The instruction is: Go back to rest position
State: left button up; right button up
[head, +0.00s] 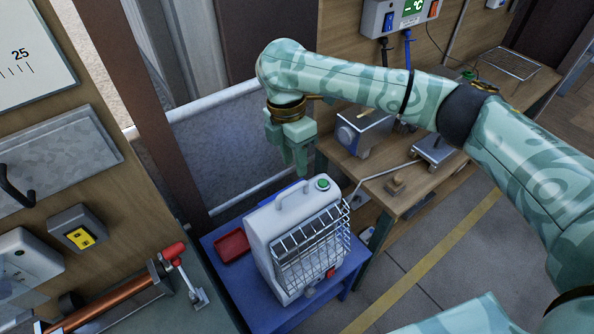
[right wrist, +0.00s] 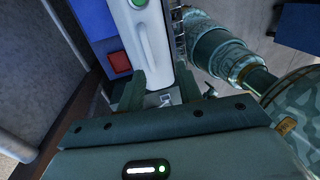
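My right arm reaches in from the right in the head view. Its gripper (head: 298,165) points down just above the back of a white portable heater (head: 270,230). The heater has a top handle, a green button and a wire guard. In the right wrist view, the two fingers of the right gripper (right wrist: 160,92) stand apart with nothing between them. The heater (right wrist: 150,40) lies beyond the fingertips; I cannot tell whether they touch it. My left gripper is not in view.
The heater stands on a blue table (head: 225,270) with a red tray (head: 232,245). A wooden bench (head: 400,197) with devices stands behind it. A copper pipe with a red-handled valve (head: 174,251) is at lower left. Open floor (head: 450,265) with a yellow line lies at right.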

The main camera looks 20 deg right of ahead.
jog(key=shift+r, duration=0.45)
